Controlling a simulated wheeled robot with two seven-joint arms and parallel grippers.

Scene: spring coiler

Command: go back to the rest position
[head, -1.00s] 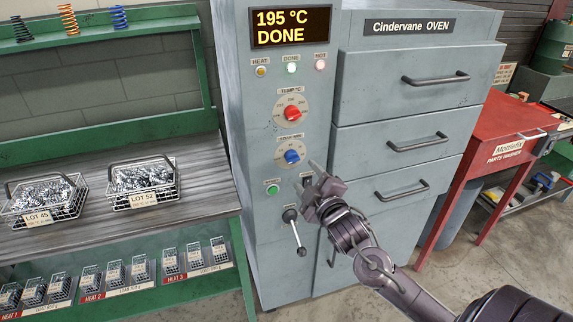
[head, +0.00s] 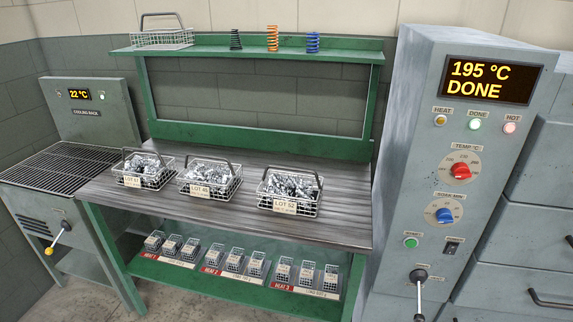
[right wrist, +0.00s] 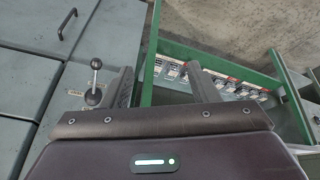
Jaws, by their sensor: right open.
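My right gripper (right wrist: 163,85) is open and empty in the right wrist view, its two fingers spread apart. The oven's front with a lever (right wrist: 94,80) shows left of the fingers there, and the green bench (right wrist: 150,60) shows behind and to the right. I see nothing between the fingers. In the head view neither gripper is in view. The oven (head: 400,130) stands at the right with its display (head: 490,80) reading 195 °C DONE and its green light (head: 474,125) lit. The oven lever (head: 419,285) hangs down below the dials.
The bench top (head: 240,220) holds three wire baskets of metal parts, including LOT 52 (head: 318,200). Several small baskets line the lower shelf (head: 190,285). An empty basket (head: 160,38) and three springs sit on the top shelf. A cooling rack (head: 60,165) stands at the left.

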